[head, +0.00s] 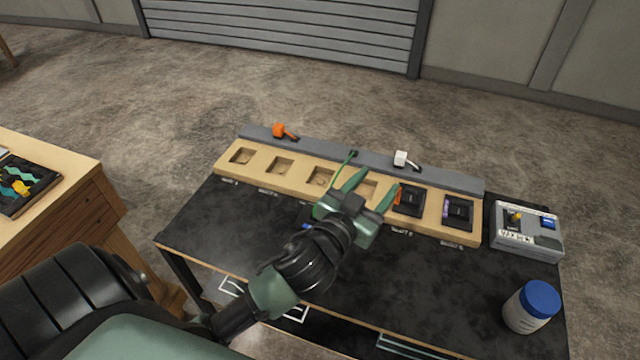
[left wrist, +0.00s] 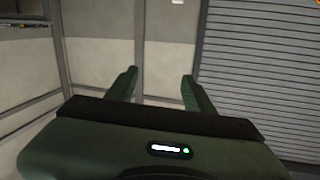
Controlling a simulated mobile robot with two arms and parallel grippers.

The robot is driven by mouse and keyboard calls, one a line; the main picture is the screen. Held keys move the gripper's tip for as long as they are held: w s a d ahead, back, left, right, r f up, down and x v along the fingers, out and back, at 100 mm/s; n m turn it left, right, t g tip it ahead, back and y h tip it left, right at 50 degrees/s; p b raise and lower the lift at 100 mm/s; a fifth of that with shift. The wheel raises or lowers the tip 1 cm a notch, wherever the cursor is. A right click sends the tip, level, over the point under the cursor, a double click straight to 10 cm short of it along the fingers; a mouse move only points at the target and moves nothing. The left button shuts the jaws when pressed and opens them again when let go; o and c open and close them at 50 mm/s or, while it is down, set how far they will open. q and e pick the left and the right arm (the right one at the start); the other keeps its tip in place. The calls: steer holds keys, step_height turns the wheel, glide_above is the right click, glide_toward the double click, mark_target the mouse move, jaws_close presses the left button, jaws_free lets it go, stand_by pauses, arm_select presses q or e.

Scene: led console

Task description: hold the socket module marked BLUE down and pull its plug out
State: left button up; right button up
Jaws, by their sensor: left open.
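A wooden rack (head: 295,180) with square recesses runs along the table. Two black modules (head: 409,200) (head: 457,212) sit in its right recesses; an orange piece shows at the left edge of the first. I cannot read a BLUE marking on either. A green cable (head: 342,168) runs from the grey rail down behind my left gripper (head: 375,188). My right gripper is out of view.
An orange plug (head: 279,130) and a white plug (head: 401,158) rest on the grey rail (head: 330,148). A grey control box (head: 525,232) and a blue-lidded jar (head: 531,307) stand at the right. The black tabletop (head: 215,222) is clear at left. A wooden desk (head: 62,200) stands farther left.

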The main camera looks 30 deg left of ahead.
arm_select(q)
steer(key=w+d+r+m+t+h, duration=0.3)
steer(key=d+r+m+h, duration=0.2)
steer(key=d+r+h, duration=0.3)
steer(key=s+d+m+g+h, duration=0.3)
steer(key=d+m+g+h, duration=0.65)
steer(key=m, duration=0.25)
steer(key=n+g+y, duration=0.3)
steer(key=g+y, duration=0.8)
steer(key=y, duration=0.7)
glide_toward(305, 220)
steer(key=shift+h, duration=0.25)
steer(key=w+d+r, duration=0.2)
steer(key=shift+w+d+r, duration=0.1)
steer(key=shift+d+r, duration=0.15)
steer(key=shift+d, duration=0.05)
steer(key=shift+f, duration=0.3)
steer(key=shift+f+p, duration=0.75)
steer(key=shift+f, duration=2.8)
